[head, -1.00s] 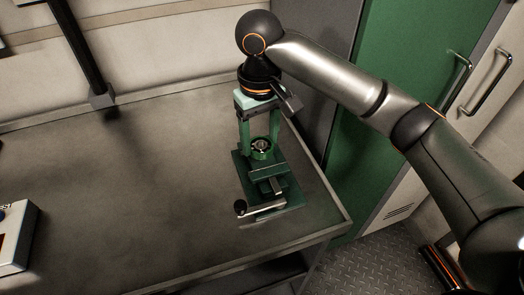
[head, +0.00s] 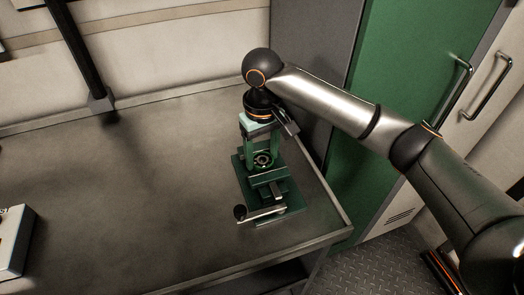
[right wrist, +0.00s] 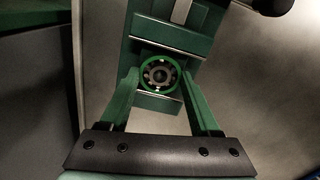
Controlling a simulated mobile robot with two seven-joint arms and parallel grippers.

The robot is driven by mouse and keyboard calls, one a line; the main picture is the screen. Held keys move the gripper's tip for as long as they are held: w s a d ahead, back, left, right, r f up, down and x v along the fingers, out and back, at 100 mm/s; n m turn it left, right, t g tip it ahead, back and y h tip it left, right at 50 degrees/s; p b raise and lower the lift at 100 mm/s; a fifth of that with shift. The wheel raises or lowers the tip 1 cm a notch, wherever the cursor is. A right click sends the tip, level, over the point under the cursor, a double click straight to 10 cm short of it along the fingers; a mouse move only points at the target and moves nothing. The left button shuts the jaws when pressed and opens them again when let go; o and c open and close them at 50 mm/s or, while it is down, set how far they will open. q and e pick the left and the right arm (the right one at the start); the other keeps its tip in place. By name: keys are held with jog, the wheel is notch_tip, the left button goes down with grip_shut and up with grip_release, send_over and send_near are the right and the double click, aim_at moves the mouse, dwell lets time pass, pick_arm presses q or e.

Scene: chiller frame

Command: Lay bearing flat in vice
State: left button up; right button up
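The bearing (head: 263,160), a ring with a green outer band and dark centre, shows face-on between my right gripper's green fingers in the right wrist view (right wrist: 160,73). My right gripper (head: 262,153) points down and its fingertips (right wrist: 160,80) sit at both sides of the ring, shut on it. The green vice (head: 290,199) stands near the table's right end, its crank handle toward the front. The bearing is over the vice's rear part; whether it touches the vice cannot be told. My left gripper is out of view.
The grey table (head: 150,190) is clear left of the vice. A black post (head: 85,50) stands at the back left. A pale box (head: 14,240) lies at the left edge. A green cabinet (head: 375,110) stands beyond the table's right edge.

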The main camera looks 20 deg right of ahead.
aim_at(262, 159)
jog(key=o, duration=0.4)
jog(key=shift+r, duration=0.2)
notch_tip(262, 159, up, 12)
jog(key=shift+f+p, duration=0.1)
jog(key=shift+p, duration=0.85)
